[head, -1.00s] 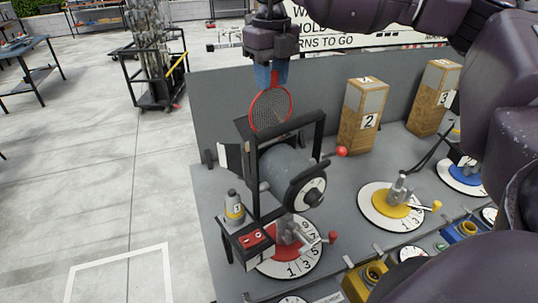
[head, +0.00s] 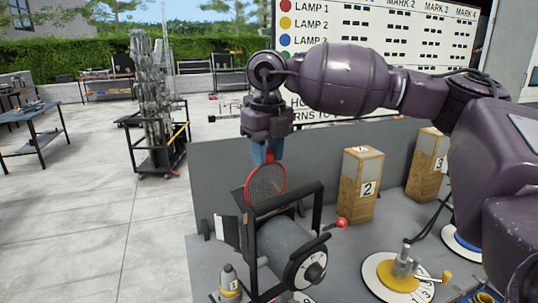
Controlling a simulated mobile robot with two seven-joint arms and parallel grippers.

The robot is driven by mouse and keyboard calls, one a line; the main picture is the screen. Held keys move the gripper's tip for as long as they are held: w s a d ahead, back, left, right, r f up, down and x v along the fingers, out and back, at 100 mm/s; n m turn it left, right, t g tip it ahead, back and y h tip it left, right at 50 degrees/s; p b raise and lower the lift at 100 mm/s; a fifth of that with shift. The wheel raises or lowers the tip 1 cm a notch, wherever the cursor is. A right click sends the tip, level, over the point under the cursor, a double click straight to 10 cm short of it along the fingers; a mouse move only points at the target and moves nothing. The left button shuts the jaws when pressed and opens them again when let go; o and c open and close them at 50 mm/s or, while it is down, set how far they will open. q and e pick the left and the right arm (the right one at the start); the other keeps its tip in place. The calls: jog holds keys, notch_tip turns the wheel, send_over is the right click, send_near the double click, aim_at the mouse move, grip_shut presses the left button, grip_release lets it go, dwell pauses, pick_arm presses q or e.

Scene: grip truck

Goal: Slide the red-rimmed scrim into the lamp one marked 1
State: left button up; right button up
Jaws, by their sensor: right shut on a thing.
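The red-rimmed scrim (head: 266,184) is a round mesh disc, held upright. My right gripper (head: 267,151) comes down from above and is shut on its blue tab. The grey lamp (head: 283,243) sits in a black frame (head: 318,208) just below. The scrim's lower edge shows around the height of the frame's top bar. I cannot tell whether it touches the frame or lines up with a slot. My left gripper is not in view.
Wooden blocks marked 2 (head: 361,188) and 3 (head: 426,168) stand to the right. A red-knobbed lever (head: 341,223) sticks out beside the lamp. A yellow dial (head: 394,279) lies front right. A grey panel (head: 215,165) rises behind. A sign lists lamps and marks.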

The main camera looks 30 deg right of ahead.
pick_arm(q)
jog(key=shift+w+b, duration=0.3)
jog(key=shift+b, duration=0.05)
pick_arm(e)
jog(key=shift+f, duration=0.35)
dwell(0.4)
